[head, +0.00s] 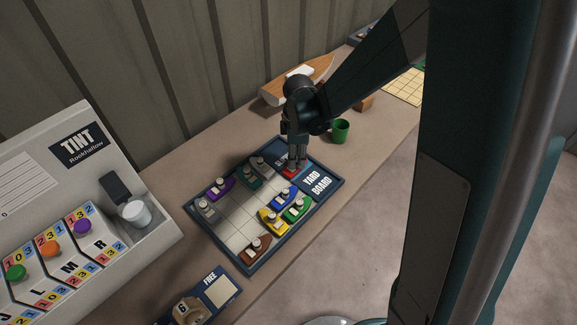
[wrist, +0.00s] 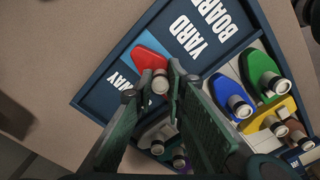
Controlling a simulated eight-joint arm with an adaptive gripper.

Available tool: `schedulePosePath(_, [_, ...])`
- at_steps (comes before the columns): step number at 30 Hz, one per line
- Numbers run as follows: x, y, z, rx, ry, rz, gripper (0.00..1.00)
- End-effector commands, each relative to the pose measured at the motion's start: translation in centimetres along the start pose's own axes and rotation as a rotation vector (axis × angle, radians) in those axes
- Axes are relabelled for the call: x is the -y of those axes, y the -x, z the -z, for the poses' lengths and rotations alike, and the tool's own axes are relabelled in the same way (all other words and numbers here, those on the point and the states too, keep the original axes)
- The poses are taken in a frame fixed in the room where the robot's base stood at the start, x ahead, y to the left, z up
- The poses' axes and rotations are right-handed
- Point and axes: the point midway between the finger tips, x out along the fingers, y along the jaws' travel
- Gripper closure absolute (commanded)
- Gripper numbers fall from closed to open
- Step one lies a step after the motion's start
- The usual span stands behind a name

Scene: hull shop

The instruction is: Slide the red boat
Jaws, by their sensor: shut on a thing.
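The red boat (wrist: 147,60) lies at the upper edge of the yard board's grid, its bow on a light blue patch (wrist: 122,48) beside the lettered strip. My gripper (wrist: 167,82) is shut on the boat's light round peg (wrist: 160,83). In the head view, the red boat (head: 291,171) is mostly hidden under my gripper (head: 297,164), which points down at the far right part of the yard board (head: 231,268). A dark teal boat (head: 250,178) and a grey boat (head: 262,166) lie to its left. A blue boat (head: 283,198) lies just below it.
A green cup (head: 340,131) and a wooden hull (head: 296,82) stand behind. The TINT console (head: 95,190) is at left.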

Motion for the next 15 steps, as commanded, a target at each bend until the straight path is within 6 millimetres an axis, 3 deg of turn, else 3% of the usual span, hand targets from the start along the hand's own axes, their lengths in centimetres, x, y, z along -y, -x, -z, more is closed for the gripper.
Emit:
schedulePosePath(14, [-0.63, 0.02, -0.70, 0.003, -0.002, -0.002, 1.00])
schedulePosePath(15, [-0.65, 0.02, -0.72, 0.003, -0.002, -0.003, 0.82])
